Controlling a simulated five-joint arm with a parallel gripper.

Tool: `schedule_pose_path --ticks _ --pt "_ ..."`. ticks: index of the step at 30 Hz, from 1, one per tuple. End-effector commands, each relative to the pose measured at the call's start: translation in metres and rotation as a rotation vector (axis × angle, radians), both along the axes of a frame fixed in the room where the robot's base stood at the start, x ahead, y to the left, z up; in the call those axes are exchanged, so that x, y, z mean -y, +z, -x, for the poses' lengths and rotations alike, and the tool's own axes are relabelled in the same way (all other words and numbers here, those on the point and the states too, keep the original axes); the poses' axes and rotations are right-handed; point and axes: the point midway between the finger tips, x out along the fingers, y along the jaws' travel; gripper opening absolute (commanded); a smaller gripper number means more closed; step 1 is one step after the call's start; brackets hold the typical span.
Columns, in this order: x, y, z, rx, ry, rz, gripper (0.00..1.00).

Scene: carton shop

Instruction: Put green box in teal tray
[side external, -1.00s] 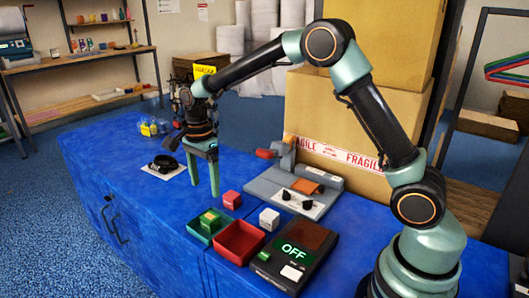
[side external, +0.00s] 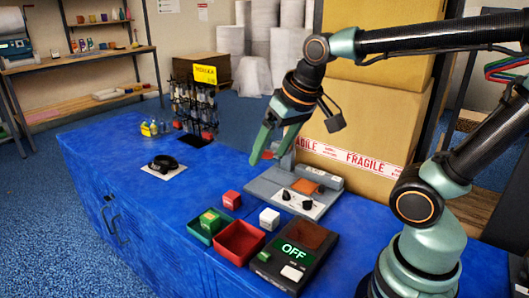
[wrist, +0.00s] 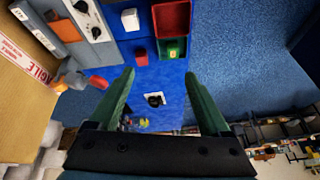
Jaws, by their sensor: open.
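The green box (side external: 210,220) sits inside the teal tray (side external: 198,234) at the front of the blue bench. In the wrist view the green box (wrist: 173,50) also shows within the teal tray (wrist: 162,42). My gripper (side external: 267,158) is open and raised over the back of the bench, in front of the big cartons. Its fingers point down and to the left, apart from the tray and holding nothing. In the wrist view my gripper (wrist: 159,76) has its two green fingers spread with nothing between them.
A red tray (side external: 221,250) adjoins the teal tray. A red box (side external: 231,199) and a white box (side external: 269,219) stand behind. A device reading OFF (side external: 312,262) and a grey machine (side external: 262,186) are to the right. The bench's left part is mostly clear.

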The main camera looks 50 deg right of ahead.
Motion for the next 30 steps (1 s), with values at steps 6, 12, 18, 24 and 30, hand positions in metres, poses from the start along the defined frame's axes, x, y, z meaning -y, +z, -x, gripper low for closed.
schedule_pose_path --ticks 6,12,18,24,30 --pt "0.004 -0.006 0.022 0.060 0.165 0.086 0.81" --pt "0.004 -0.007 0.025 0.066 0.191 0.100 0.81" --pt "0.004 -0.007 0.025 0.066 0.190 0.099 0.81" --pt "0.004 -0.007 0.024 0.066 0.190 0.099 0.81" --pt "0.004 -0.007 0.024 0.066 0.190 0.099 0.81"
